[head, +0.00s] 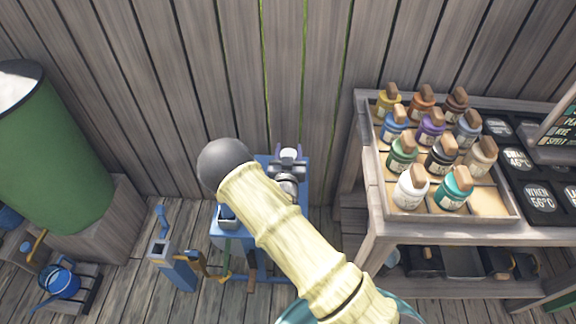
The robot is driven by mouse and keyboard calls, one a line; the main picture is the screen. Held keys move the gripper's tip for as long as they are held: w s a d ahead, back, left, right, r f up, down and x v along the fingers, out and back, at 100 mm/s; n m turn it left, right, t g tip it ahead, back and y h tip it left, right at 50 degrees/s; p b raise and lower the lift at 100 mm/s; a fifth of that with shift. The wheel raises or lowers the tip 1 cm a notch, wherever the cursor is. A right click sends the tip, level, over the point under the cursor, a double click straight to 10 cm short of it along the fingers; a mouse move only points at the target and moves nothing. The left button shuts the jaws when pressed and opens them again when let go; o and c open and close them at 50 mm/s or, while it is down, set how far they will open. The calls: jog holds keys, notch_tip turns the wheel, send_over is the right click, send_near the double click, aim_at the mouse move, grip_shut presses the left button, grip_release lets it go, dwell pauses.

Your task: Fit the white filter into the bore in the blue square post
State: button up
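A blue square post (176,268) stands on the floor at the lower left of centre. Its top shows a dark square opening, and a brown and yellow curved part is beside its right side. I cannot make out the white filter for certain. My pale, bamboo-like arm crosses the middle from the lower right and ends in a dark ball. The arm also hides part of a blue stand (302,165) that has a grey metal device (287,172) on top.
A large green barrel (55,160) with white contents stands at left on a block. A blue watering can (60,282) is below it. At right, a wooden table (372,228) carries a tray (384,205) of several paint bottles. A plank wall closes the back.

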jog(key=c, duration=0.4)
jog(key=shift+c, duration=0.2)
jog(key=shift+r, duration=0.15)
notch_tip(320, 180, up, 9)
jog(key=shift+f, duration=0.2)
jog(key=shift+d+r, duration=0.15)
jog(key=shift+r, duration=0.45)
